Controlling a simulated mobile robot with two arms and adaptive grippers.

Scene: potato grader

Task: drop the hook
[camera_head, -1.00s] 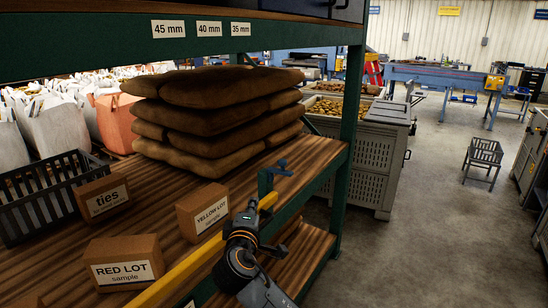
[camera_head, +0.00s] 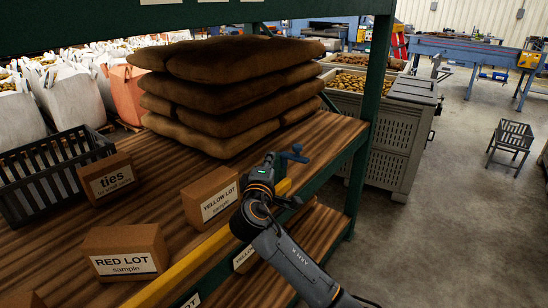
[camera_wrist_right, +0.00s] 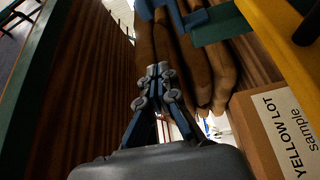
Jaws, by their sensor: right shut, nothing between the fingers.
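A blue fitting that I take to be the hook (camera_head: 293,154) sits at the front edge of the shelf, by the end of the yellow bar (camera_head: 196,256). My right gripper (camera_head: 270,160) is just left of it in the head view, and my wrist covers part of the bracket and bar. In the right wrist view the right gripper (camera_wrist_right: 157,75) has its fingers together with nothing between them. The blue piece (camera_wrist_right: 195,18) and its green bracket (camera_wrist_right: 222,26) show beyond the fingertips, up and right, apart from them in the picture. My left gripper is not in view.
The YELLOW LOT box (camera_head: 210,195) is close to my right wrist. The RED LOT box (camera_head: 124,250), ties box (camera_head: 106,178) and black crate (camera_head: 45,180) are further left. Stacked brown sacks (camera_head: 220,95) stand behind. A green shelf post (camera_head: 372,120) rises to the right.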

